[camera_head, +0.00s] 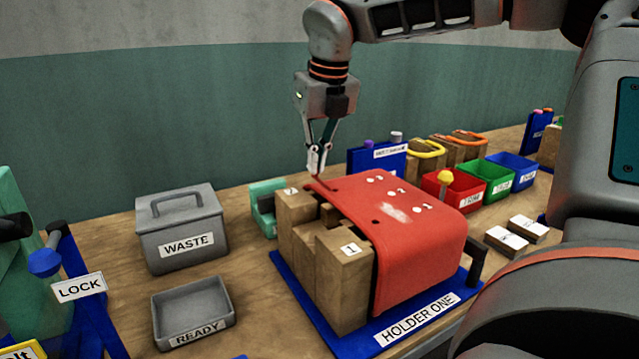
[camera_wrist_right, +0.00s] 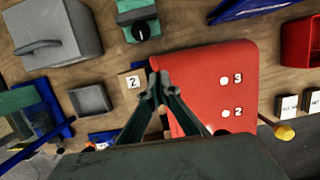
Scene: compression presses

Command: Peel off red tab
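A red cover (camera_head: 405,215) lies over the wooden blocks on the blue base marked HOLDER ONE (camera_head: 417,318). It carries white dots numbered 1 to 3. A small dark red tab (camera_head: 322,184) rises at the cover's back left corner, near block 2. My right gripper (camera_head: 316,166) points down there, its fingertips nearly together and seemingly pinching the tab's end. In the right wrist view the fingertips (camera_wrist_right: 159,84) nearly meet at the left edge of the red cover (camera_wrist_right: 210,75); the tab is hidden there. My left gripper is not in view.
A lidded grey WASTE box (camera_head: 182,228) and a grey READY tray (camera_head: 193,307) stand left of the holder. Red, green and blue bins (camera_head: 511,172) stand at the back right. A blue LOCK fixture (camera_head: 60,290) is at the far left. My right arm covers the right side.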

